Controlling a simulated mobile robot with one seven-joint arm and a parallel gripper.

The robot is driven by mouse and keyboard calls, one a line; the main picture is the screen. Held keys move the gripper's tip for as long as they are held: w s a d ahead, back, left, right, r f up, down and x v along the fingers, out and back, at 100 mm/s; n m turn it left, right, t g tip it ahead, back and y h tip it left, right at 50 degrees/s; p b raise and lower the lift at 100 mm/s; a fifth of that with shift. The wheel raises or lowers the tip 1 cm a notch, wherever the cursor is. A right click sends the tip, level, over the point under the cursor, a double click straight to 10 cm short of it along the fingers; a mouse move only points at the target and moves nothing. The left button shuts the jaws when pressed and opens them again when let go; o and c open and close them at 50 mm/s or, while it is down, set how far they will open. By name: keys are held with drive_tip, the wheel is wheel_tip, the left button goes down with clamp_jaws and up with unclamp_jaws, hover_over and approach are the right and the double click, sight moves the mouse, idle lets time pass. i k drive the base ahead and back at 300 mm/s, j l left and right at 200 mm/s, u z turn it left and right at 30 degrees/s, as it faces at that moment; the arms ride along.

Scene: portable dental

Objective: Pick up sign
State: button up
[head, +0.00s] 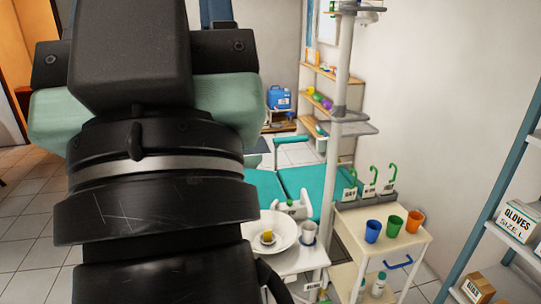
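Several small white cards with dark lettering are in the head view, and I cannot tell which one is the sign. One card (349,194) stands at the back left of the small cream cart (405,248), below a green hook-shaped piece. Another card (369,191) and a third card (388,187) stand to its right. A small white label (312,286) also shows low on the white unit's front. The lettering is too small to read. My black arm fills the left of the view. My gripper is not visible, so its state and any contents are hidden.
A blue cup (372,231), a green cup (394,226) and an orange cup (414,221) stand on the cart. A white basin (270,235) and a teal dental chair (300,187) are left of it. A grey pole (339,110) rises behind. A shelf with a gloves box (518,222) stands right.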

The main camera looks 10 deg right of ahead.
sight(349, 194)
drive_tip(key=i+l+z, duration=0.35)
drive_tip(key=i+l, duration=0.15)
drive_tip(key=i+l+z, duration=0.35)
drive_tip(key=i+j+z, duration=0.1)
drive_tip(key=i+z, duration=0.35)
drive_tip(key=i, duration=0.9)
